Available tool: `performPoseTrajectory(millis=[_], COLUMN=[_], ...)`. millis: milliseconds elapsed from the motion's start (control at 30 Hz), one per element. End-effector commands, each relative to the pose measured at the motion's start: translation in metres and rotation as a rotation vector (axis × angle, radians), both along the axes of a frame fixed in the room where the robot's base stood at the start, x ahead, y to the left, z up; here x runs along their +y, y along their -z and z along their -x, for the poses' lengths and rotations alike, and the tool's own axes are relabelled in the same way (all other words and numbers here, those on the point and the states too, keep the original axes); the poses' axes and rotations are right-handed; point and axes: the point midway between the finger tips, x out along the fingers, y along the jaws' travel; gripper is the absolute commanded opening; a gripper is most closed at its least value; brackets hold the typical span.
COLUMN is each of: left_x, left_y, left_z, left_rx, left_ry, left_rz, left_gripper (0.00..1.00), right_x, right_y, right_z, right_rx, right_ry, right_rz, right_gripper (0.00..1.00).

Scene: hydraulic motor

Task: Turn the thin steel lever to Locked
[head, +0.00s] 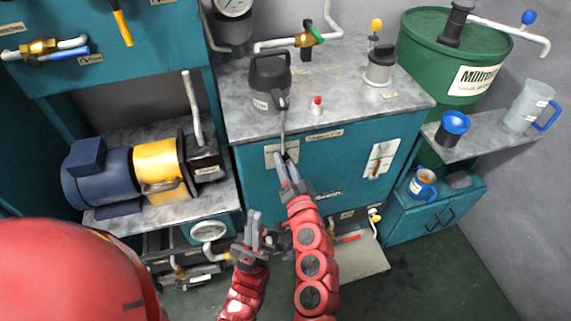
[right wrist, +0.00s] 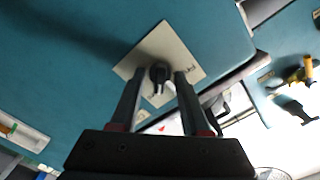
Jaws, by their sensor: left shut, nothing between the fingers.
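The thin steel lever (head: 283,128) stands upright on the teal cabinet front, over a pale label plate (head: 272,153). The plate's print is too small to read in the head view. In the right wrist view the pale plate (right wrist: 188,58) carries a dark round pivot (right wrist: 159,72), seen end-on between my fingertips. My right gripper (head: 289,165) is open at the lever's lower end, one finger on each side of the pivot; I cannot tell whether they touch it. My left gripper (head: 256,222) is shut and empty, lower and left, away from the cabinet front.
A dark grey jug (head: 270,80) and a red button (head: 317,105) are on the metal top above. A white switch plate (head: 380,160) is to the right on the cabinet front. A yellow-blue motor (head: 158,168) stands on the left shelf. A green drum (head: 440,60) is at right.

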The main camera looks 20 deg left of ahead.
Motion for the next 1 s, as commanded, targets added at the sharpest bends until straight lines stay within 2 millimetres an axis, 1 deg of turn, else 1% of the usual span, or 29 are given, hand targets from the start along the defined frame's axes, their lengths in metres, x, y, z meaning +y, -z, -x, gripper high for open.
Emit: performPoseTrajectory(millis=[200, 367, 567, 800, 933, 1000], left_x=[0.0, 0.0, 0.0, 0.0, 0.0, 0.0], left_y=[0.0, 0.0, 0.0, -0.002, -0.004, -0.009], left_z=[0.0, 0.0, 0.0, 0.0, 0.0, 0.0], left_rx=[0.0, 0.0, 0.0, 0.0, 0.0, 0.0], left_ry=[0.0, 0.0, 0.0, 0.0, 0.0, 0.0], left_rz=[0.0, 0.0, 0.0, 0.0, 0.0, 0.0], left_gripper=[0.0, 0.0, 0.0, 0.0, 0.0, 0.0], right_x=[-0.001, -0.009, -0.033, -0.067, -0.081, -0.086], right_y=[0.0, 0.0, 0.002, 0.002, 0.001, 0.0], right_z=[0.002, 0.015, 0.051, 0.102, 0.123, 0.131], right_rx=[0.001, 0.0, 0.002, 0.002, 0.002, 0.005], right_ry=[-0.001, 0.0, -0.001, -0.004, -0.004, -0.004], right_rz=[0.0, 0.0, 0.003, 0.005, 0.005, 0.006], right_gripper=[0.46, 0.46, 0.46, 0.46, 0.46, 0.46])
